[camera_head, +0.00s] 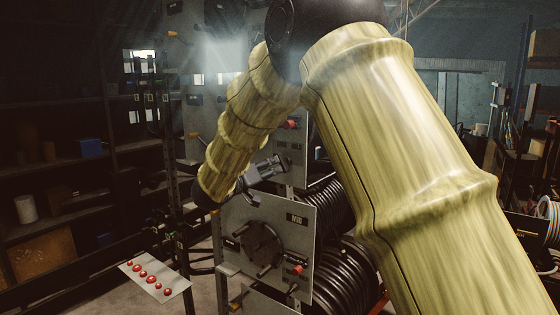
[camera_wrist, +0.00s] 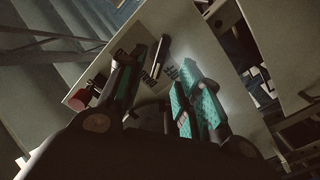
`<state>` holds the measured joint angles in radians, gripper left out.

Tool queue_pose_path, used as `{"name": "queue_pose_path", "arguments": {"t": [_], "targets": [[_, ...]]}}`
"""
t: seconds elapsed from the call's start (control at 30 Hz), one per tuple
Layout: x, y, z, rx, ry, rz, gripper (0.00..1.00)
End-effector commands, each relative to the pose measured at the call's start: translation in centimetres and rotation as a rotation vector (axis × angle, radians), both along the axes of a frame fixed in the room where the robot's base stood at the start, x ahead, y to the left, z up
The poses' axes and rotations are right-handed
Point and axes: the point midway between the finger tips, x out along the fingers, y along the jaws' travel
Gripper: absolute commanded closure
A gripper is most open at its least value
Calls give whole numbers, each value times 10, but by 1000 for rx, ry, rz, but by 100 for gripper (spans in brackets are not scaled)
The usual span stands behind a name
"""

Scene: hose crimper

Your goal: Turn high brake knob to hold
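A grey upper panel (camera_head: 291,160) shows behind my arm, with a red knob (camera_head: 291,124) above small dark labels that I cannot read clearly. My arm hides much of this panel. My gripper (camera_head: 267,184) is in front of the panel's lower part, below and left of that knob and apart from it. In the wrist view the two teal-padded fingers of my gripper (camera_wrist: 160,82) stand apart with nothing held between them. Beyond them a pale panel (camera_wrist: 190,40) carries a black peg (camera_wrist: 157,55) and small labels. A red knob (camera_wrist: 80,98) is outside the left finger.
A lower panel (camera_head: 300,240) marked MID carries a dark wheel (camera_head: 262,244) and a red knob (camera_head: 298,270). Black hose reels (camera_head: 345,270) stand behind it. A pale plate with red buttons (camera_head: 152,279) is at the lower left. Shelves (camera_head: 60,165) line the left side.

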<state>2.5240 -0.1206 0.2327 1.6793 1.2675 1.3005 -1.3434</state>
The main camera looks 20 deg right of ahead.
Motion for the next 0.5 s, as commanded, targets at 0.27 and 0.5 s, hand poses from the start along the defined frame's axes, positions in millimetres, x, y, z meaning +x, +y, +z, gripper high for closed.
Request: {"name": "queue_pose_path", "arguments": {"t": [0.27,0.5], "targets": [[27,-34,3,-1,1,0,65],[39,-49,1,-1,1,1,65]]}}
